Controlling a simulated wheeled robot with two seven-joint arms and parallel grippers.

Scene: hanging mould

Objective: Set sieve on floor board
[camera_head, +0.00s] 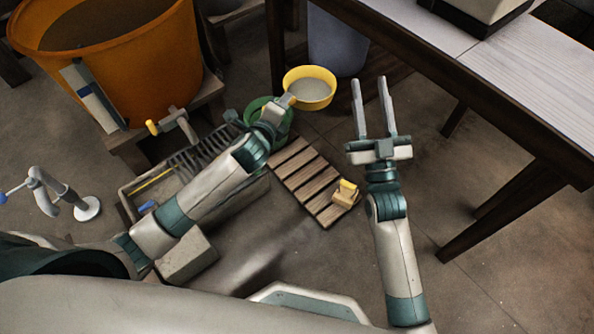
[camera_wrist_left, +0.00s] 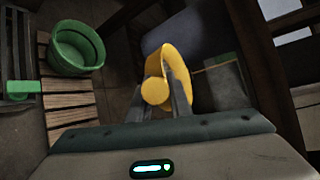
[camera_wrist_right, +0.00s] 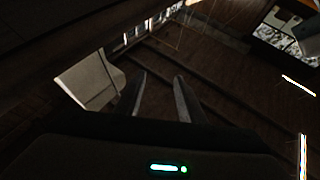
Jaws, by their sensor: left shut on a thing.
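The yellow round sieve (camera_head: 309,104) with a pale mesh hangs in the air beyond the far end of the slatted wooden floor board (camera_head: 300,172). My left gripper (camera_head: 286,101) is shut on its handle; the left wrist view shows the yellow handle end (camera_wrist_left: 155,91) between the fingers and the sieve rim (camera_wrist_left: 179,62) tilted behind it. The floor board (camera_wrist_left: 68,98) lies to the left in that view, apart from the sieve. My right gripper (camera_head: 373,92) is open and empty, right of the board near the table.
A green bucket (camera_head: 282,130) stands at the board's far end, partly hidden by my left arm. A small wooden block with a yellow top (camera_head: 345,193) sits on its near end. A grey-blue bin (camera_head: 335,45), orange tub (camera_head: 115,60) and table (camera_head: 480,75) surround it. The board's middle is bare.

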